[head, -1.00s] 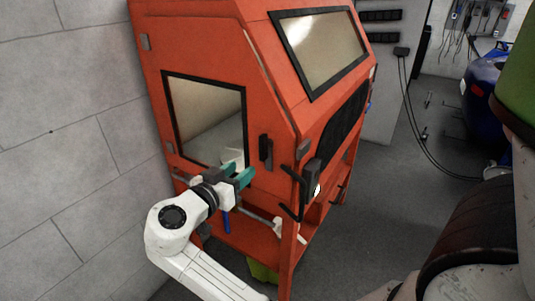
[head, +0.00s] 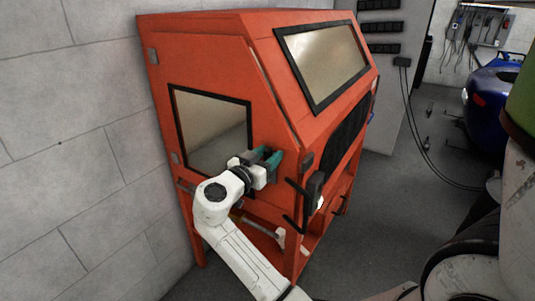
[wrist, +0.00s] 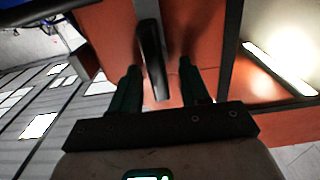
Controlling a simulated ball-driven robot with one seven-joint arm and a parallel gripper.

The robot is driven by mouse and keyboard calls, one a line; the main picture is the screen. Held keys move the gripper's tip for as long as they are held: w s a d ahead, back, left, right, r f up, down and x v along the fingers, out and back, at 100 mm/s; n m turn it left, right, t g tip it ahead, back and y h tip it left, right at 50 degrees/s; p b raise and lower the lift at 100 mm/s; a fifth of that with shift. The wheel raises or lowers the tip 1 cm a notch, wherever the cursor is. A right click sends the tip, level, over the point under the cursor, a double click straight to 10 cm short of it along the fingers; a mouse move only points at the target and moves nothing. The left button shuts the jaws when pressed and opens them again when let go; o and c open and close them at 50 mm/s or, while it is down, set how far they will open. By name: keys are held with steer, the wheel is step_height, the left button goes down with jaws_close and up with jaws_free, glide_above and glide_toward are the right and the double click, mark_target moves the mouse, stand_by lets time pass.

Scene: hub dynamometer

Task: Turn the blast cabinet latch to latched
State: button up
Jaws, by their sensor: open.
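The orange blast cabinet (head: 225,75) stands against the grey wall, with a black-framed window in its side door. The latch is a dark elongated handle (wrist: 152,60) on the orange side face. In the wrist view it lies between my two teal fingers, with a gap visible on each side. My gripper (head: 270,157) is open at the latch, right of the side window, and hides most of the latch in the head view. I cannot tell whether either finger touches it.
A black bracket (head: 316,185) sticks out at the cabinet's front corner, close right of my gripper. The grey wall (head: 70,120) is at the left. Open floor (head: 385,195) lies right of the cabinet, with a hanging cable beyond.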

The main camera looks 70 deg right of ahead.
steer(key=shift+d, duration=0.1)
steer(key=shift+c, duration=0.4)
jaws_close()
steer(key=shift+n, duration=0.5)
steer(key=n, duration=0.2)
steer(key=shift+w+f+n, duration=0.1)
steer(key=shift+w+n, duration=0.2)
steer(key=shift+n, duration=0.1)
steer(key=shift+w+d+f+n+p, duration=0.2)
steer(key=shift+n+p, duration=0.6)
steer(key=shift+n, duration=1.55)
steer(key=shift+w+a+f+n+p, duration=0.15)
steer(key=shift+f+n+p, duration=0.5)
steer(key=shift+n, duration=1.75)
steer(key=shift+w+d+f+n+p, duration=0.15)
steer(key=shift+n+p, duration=0.85)
steer(key=shift+n, duration=1.35)
